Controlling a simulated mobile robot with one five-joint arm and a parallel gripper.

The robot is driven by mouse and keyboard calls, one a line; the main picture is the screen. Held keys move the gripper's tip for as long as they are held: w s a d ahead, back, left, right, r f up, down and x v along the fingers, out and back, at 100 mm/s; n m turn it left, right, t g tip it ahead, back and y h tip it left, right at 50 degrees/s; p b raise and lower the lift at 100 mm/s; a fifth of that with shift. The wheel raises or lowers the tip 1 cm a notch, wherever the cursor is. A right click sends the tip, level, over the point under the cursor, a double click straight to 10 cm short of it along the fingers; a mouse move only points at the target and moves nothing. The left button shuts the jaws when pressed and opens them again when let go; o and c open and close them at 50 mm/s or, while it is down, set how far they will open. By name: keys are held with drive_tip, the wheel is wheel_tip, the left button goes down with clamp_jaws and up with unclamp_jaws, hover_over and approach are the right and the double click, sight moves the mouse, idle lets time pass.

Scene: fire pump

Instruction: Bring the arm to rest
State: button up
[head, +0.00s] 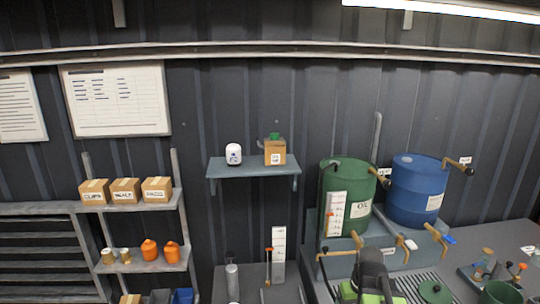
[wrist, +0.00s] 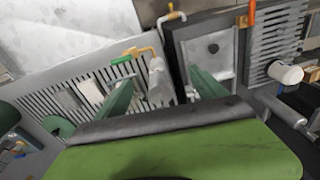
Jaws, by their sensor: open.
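My gripper (wrist: 162,92) shows in the wrist view as two green fingers standing well apart beyond a dark bar and a broad green body. No object is held between them. A slotted grey grating and a pale cylindrical part lie beyond the fingers. In the head view my dark arm and the green top of my gripper (head: 368,293) are at the bottom edge, right of centre, in front of the drums. The fingertips are hidden there.
A green oil drum (head: 346,196) and a blue drum (head: 414,190) with brass taps stand behind my arm. A wall shelf (head: 253,168) holds a white container and a box. A rack (head: 132,205) with boxes and orange bottles is at left. Brass fittings and a green container (head: 503,292) crowd the lower right.

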drive_tip(key=s+a, duration=0.3)
drive_tip(key=a, duration=0.9)
wheel_tip(320, 180, down, 12)
drive_tip(key=d+b, duration=0.1)
drive_tip(key=b, duration=1)
drive_tip(key=shift+w+d+g+h+b, duration=0.25)
drive_tip(key=shift+w+g+h+b, duration=0.05)
drive_tip(key=shift+w+b, duration=0.1)
drive_tip(key=shift+r, duration=0.1)
drive_tip(key=shift+c, duration=0.4)
